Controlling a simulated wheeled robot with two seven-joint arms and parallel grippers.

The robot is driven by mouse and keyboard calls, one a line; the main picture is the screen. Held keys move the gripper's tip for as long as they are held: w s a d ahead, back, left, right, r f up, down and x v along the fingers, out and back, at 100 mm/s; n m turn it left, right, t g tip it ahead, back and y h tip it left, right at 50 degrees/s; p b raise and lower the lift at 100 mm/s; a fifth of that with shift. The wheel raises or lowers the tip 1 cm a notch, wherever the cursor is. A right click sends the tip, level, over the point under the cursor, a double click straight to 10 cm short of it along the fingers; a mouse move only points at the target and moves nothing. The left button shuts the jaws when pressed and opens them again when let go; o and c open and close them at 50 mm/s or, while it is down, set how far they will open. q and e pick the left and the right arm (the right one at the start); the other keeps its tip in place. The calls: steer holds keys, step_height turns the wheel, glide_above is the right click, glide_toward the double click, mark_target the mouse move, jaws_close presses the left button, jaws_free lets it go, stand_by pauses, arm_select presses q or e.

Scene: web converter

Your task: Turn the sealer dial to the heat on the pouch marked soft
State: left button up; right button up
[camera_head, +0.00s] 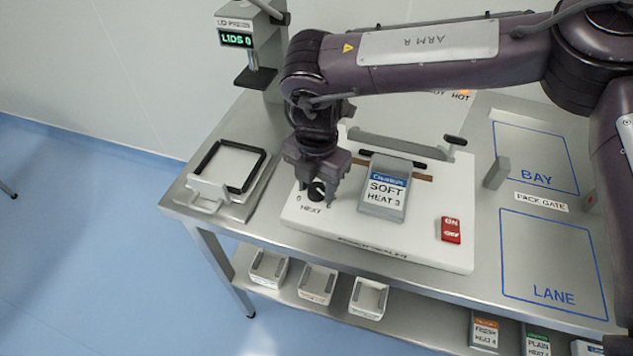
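The white sealer (420,245) stands on the steel table. Its black dial (316,191), above the label HEAT, is at the sealer's left front. Dial numbers are mostly hidden or too small to read. A grey pouch (384,196) with a blue band, marked SOFT HEAT 3, lies on the sealer right of the dial. My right gripper (316,196) points down over the dial, its fingers apart on either side of it. I cannot tell whether they touch it. My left gripper is not in view.
A red ON/OFF switch (451,229) is at the sealer's right front. A black-framed tray fixture (232,168) stands at left, below a LIDS 0 display (236,39). Marked BAY and LANE areas at right look empty. Small trays and other pouches (484,332) sit on the lower shelf.

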steer(key=c, duration=0.7)
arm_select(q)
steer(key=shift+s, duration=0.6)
arm_select(e)
steer(key=shift+n, duration=0.3)
steer(key=n, duration=0.9)
steer(key=shift+n, duration=0.4)
steer(key=n, duration=0.6)
steer(key=shift+w+r, duration=0.1)
steer(key=n, duration=0.4)
steer(key=shift+b, duration=0.3)
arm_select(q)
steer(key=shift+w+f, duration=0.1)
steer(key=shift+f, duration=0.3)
arm_select(e)
steer(key=shift+n, duration=1.6)
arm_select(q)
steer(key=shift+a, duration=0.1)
